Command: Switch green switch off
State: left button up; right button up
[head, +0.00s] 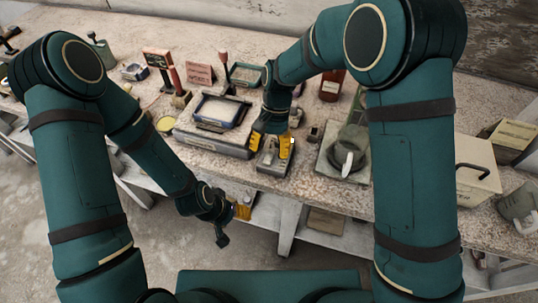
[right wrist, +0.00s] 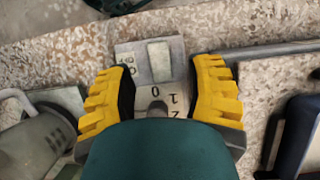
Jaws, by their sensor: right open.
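A small grey switch box (head: 272,166) sits near the front edge of the stone-topped bench. In the right wrist view its panel (right wrist: 132,50) carries a pale rectangular rocker (right wrist: 159,61), worn lettering, a dark knob (right wrist: 157,108) and the numbers 0, 1 and 2. I cannot make out green on it. My right gripper (head: 271,148) is over the box, open, its yellow-padded fingers on either side of the panel; whether they touch it is unclear. My left gripper (head: 232,220) hangs low in front of the bench, away from the box; its opening is unclear.
A grey device with a blue-framed tray (head: 220,111) stands left of the box. A grey-green machine with a pale handle (head: 345,158) stands right. A red-brown bottle (head: 331,86) is behind. A beige case (head: 464,170) sits far right. Bare floor lies in front.

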jog(key=shift+x, duration=0.95)
